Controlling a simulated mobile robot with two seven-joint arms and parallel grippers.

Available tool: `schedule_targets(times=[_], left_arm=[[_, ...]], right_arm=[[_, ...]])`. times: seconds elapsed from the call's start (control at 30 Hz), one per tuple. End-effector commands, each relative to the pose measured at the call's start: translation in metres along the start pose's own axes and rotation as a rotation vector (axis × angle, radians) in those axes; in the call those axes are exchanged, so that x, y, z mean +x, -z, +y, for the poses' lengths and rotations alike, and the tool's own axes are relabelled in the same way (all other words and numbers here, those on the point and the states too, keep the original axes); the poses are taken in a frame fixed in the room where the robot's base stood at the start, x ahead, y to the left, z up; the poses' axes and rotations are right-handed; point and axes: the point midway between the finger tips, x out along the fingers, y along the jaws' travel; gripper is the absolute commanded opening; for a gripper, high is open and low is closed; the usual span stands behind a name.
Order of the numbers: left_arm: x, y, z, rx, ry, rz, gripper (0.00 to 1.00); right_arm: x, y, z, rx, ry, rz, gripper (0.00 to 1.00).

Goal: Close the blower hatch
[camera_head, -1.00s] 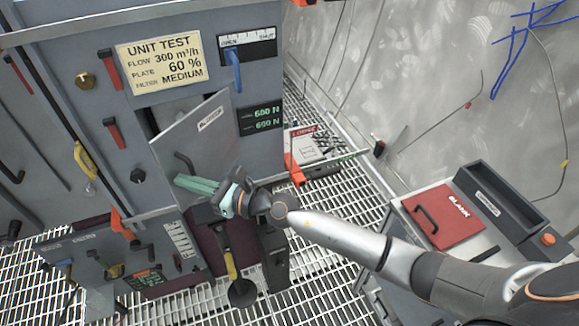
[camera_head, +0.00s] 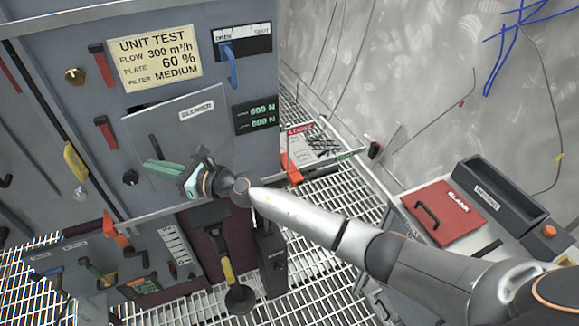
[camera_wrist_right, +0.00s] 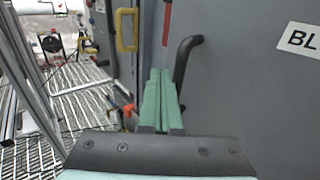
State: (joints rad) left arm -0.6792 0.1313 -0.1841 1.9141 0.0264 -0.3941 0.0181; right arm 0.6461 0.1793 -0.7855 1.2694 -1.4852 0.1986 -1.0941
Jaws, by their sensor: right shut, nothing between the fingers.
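The blower hatch (camera_head: 205,135) is a grey panel labelled "BLOWER" on the cabinet front. In the head view it stands almost flush with the cabinet, with a thin dark line along its top edge. Its dark bar handle (camera_head: 156,147) is near its left side. My right gripper (camera_head: 160,172), with green fingers, is shut and empty in front of the hatch's lower left part, beside the handle. In the right wrist view the shut fingers (camera_wrist_right: 160,95) lie alongside the handle (camera_wrist_right: 186,65) and hatch face (camera_wrist_right: 235,85). I cannot tell whether they touch. My left gripper is not in view.
A blue lever (camera_head: 231,65) sits above the hatch and a green-digit display (camera_head: 256,115) to its right. A rail runs below the hatch. A bench with a red "BLANK" plate (camera_head: 443,213) is at right.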

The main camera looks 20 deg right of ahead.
Motion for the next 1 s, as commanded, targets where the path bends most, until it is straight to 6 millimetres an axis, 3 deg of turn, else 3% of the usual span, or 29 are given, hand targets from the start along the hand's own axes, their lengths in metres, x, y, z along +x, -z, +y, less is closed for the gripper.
schedule_targets(times=[0.3,1.0], left_arm=[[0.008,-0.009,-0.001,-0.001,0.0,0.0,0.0],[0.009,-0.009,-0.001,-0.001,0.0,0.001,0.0]], right_arm=[[0.017,0.0,-0.008,0.0,0.0,-0.001,0.0],[0.018,0.0,-0.01,0.0,0.0,0.0,0.0]])
